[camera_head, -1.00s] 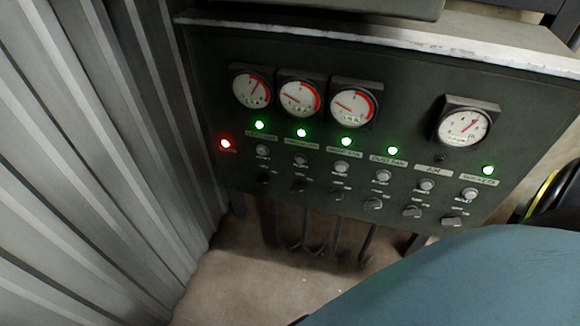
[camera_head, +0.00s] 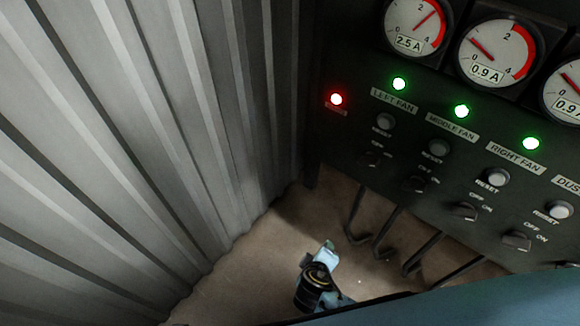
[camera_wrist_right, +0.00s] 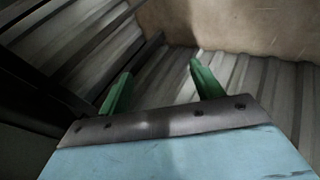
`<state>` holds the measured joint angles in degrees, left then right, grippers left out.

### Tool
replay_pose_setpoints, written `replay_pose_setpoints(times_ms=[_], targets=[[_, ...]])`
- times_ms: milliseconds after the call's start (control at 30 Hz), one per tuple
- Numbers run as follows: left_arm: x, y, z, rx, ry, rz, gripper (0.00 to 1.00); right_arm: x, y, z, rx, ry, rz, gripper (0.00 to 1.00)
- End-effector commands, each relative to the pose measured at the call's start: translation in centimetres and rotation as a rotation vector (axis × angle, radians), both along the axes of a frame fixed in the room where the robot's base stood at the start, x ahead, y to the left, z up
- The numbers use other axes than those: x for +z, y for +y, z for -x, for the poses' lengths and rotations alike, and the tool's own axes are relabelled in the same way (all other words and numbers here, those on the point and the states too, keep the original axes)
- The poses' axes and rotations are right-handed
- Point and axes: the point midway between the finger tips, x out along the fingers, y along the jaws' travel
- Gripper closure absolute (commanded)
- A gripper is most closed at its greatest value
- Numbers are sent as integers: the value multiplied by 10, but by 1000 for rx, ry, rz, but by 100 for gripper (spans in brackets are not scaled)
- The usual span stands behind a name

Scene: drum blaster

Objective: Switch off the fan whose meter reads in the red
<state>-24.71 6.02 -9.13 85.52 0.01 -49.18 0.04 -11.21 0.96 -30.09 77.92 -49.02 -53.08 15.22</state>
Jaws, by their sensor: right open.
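In the head view the left meter (camera_head: 411,24) reads 2.5 A, its needle pointing up and right to the red band. The middle meter (camera_head: 493,52) reads 0.9 A, its needle low and outside the red. The right meter (camera_head: 562,92) is cut off by the frame edge. Below the LEFT FAN label (camera_head: 394,101) are a dark reset button (camera_head: 386,121) and a dark, shadowed switch (camera_head: 368,157), whose position I cannot tell. My right gripper (camera_wrist_right: 160,70) shows in its wrist view with green fingers apart and nothing between them. My left gripper is not in view.
A red lamp (camera_head: 336,99) and several green lamps are lit on the panel. Switches for the middle fan (camera_head: 413,183) and right fan (camera_head: 465,212) sit alongside. Bent rods (camera_head: 384,236) hang below. A corrugated wall (camera_head: 150,130) stands left; bare floor (camera_head: 240,265) lies between.

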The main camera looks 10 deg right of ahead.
Motion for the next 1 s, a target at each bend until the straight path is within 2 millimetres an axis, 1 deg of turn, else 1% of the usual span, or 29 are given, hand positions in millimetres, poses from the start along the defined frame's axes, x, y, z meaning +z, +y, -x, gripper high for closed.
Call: replay_pose_setpoints(times_ms=[33, 67, 100, 167, 200, 267, 300, 367, 400, 500, 600, 733, 867, 1000], targets=[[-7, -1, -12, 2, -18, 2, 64, 12, 11, -24, -12, -104, 36, 35], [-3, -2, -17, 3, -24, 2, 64, 27, 14, -34, -27, -163, 60, 35], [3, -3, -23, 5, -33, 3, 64, 48, 18, -46, -53, -246, 86, 35], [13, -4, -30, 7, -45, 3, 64, 82, 23, -58, -106, -374, 115, 35], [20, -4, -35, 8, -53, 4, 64, 106, 25, -62, -150, -460, 127, 35], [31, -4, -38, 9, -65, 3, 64, 140, 24, -63, -225, -584, 135, 35], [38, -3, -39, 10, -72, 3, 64, 160, 22, -60, -278, -660, 134, 35], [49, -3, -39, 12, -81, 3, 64, 187, 18, -52, -358, -764, 125, 35], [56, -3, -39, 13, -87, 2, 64, 203, 15, -45, -409, -825, 115, 35], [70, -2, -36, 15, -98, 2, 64, 230, 6, -27, -521, -938, 87, 35], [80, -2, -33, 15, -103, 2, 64, 246, -1, -14, -594, -1005, 65, 35], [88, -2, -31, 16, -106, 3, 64, 255, -8, -9, -634, -1039, 54, 35], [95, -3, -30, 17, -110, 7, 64, 256, -20, -19, -635, -1042, 56, 35], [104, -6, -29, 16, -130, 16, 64, 255, -41, -37, -633, -1043, 57, 35]])
